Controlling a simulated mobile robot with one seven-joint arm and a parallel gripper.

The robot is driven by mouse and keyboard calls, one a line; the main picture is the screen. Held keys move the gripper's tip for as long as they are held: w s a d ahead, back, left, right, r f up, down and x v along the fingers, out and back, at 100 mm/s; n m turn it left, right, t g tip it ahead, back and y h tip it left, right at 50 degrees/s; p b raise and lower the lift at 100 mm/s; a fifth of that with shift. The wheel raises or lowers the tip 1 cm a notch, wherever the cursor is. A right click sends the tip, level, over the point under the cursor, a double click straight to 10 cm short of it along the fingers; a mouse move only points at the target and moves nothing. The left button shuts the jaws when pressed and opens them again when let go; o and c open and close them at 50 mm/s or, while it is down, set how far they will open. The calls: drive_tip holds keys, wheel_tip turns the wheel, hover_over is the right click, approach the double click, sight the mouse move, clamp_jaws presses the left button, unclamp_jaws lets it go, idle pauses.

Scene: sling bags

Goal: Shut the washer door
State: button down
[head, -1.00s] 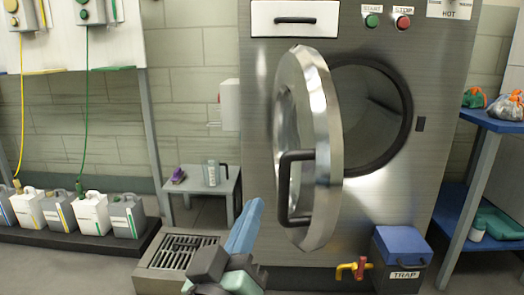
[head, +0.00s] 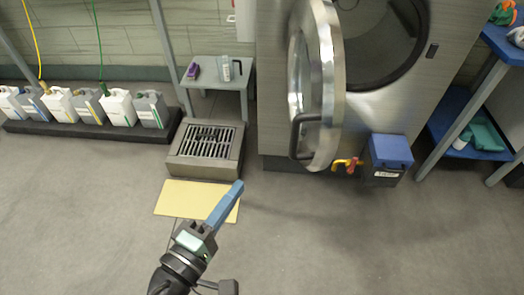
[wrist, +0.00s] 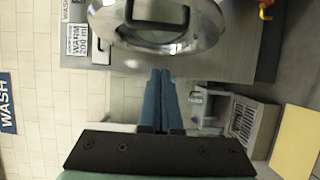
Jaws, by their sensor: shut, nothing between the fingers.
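The washer (head: 395,100) is a grey steel machine with a dark round opening. Its round steel door (head: 327,85) stands swung open, hinged on the left side and jutting toward me. A black handle (head: 303,137) is on the door's outer face. The door shows at the top of the wrist view (wrist: 180,42), with its handle (wrist: 157,14). My gripper (head: 239,186) is below and left of the door, apart from it. In the wrist view my gripper's blue fingers (wrist: 160,75) are together with nothing between them.
A floor drain box (head: 205,148) with a grate and a yellow mat (head: 175,198) lie left of the washer. A small side table (head: 215,84) stands behind. Open floor lies in front.

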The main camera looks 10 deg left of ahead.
drive_tip(key=s+d+b+x, duration=0.1)
drive_tip(key=d+x, duration=0.1)
drive_tip(key=x, duration=1)
drive_tip(key=shift+w+d, duration=0.15)
drive_tip(key=shift+d, duration=0.3)
drive_tip(key=shift+d, duration=0.15)
